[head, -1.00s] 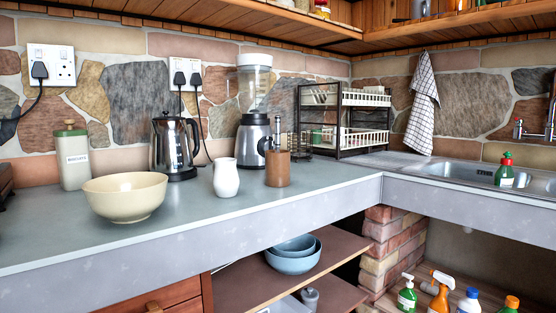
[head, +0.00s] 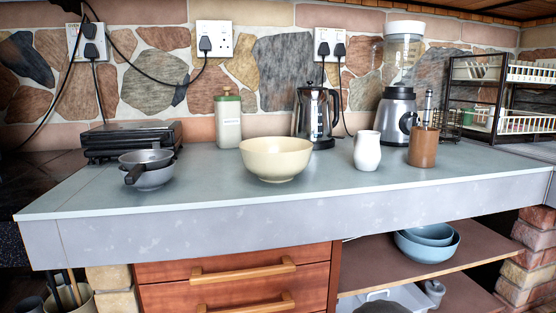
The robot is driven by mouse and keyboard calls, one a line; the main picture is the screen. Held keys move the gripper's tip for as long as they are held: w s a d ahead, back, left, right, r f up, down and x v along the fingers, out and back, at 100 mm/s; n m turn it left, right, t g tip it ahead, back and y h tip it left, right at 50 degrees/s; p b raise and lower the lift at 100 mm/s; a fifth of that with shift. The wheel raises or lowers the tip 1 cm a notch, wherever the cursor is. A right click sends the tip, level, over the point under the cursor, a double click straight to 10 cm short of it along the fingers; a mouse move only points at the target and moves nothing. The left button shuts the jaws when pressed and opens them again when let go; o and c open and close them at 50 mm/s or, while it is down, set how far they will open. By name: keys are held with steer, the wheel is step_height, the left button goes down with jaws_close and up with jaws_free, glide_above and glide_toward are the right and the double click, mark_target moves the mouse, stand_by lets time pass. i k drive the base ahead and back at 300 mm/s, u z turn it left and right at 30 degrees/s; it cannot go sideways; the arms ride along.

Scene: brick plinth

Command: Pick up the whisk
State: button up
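I cannot make out a whisk for certain. A slim metal utensil (head: 428,106) stands upright in a brown pot (head: 423,147) at the right of the counter; its lower end is hidden inside the pot, so I cannot tell what it is. My gripper is not in view.
The grey counter (head: 300,195) holds a cream bowl (head: 276,160), white jug (head: 367,151), kettle (head: 313,115), blender (head: 398,108), green-lidded canister (head: 228,122), grey pans (head: 148,168) and black appliance (head: 130,140). Dish rack (head: 495,100) stands right. Blue bowls (head: 428,243) sit on a shelf below. The counter's front strip is mostly clear.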

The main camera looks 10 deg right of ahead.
mark_target(429, 95)
steer(key=u, duration=3.3)
steer(key=k, duration=1.45)
steer(key=z, duration=1.35)
